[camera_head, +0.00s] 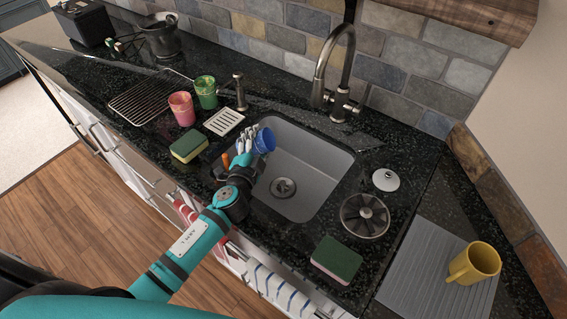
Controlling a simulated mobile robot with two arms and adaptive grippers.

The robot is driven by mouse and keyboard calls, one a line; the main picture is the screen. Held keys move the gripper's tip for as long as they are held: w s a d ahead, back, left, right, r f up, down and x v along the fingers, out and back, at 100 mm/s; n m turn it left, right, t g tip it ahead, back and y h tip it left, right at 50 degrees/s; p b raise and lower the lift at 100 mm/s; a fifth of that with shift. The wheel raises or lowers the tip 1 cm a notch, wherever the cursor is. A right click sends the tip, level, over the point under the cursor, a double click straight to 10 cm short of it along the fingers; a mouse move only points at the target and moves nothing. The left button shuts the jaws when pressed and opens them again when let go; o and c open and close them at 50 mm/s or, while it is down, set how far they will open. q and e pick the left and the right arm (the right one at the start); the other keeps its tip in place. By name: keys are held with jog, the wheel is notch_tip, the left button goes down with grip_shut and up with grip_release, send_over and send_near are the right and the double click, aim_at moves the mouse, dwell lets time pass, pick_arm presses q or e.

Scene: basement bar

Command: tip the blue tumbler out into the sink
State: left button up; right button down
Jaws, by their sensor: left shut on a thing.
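The blue tumbler (264,141) is over the left edge of the grey sink (312,178), tilted on its side with its mouth toward the right. My left gripper (247,145) is shut on the tumbler and holds it from the left. Its fingers hide part of the tumbler. I cannot see any contents in it. The sink basin looks empty, with a round drain (283,187) in its floor. My right gripper is not in view.
Pink (182,108) and green (206,92) tumblers, a white slotted dish (223,122) and a sponge (189,146) stand left of the sink. A tall faucet (336,75) rises behind it. A strainer (364,215), another sponge (336,260) and a yellow mug (474,263) are right.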

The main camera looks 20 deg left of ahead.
pick_arm(q)
jog(key=shift+m, duration=0.3)
jog(key=shift+d+r+m+p, duration=0.15)
jog(key=shift+r+m+p, duration=0.1)
jog(key=shift+m+p, duration=0.65)
jog(key=shift+w+d+f+m+y+p, duration=0.1)
jog(key=shift+d+f+m+y+p, duration=0.25)
jog(key=shift+d+m+p, duration=0.25)
dwell(0.4)
jog(key=shift+a+f, duration=0.15)
jog(key=shift+f+m, duration=0.4)
jog(key=shift+m, duration=0.4)
dwell(0.4)
jog(key=shift+d+r+m, duration=0.2)
jog(key=shift+d+m, duration=0.1)
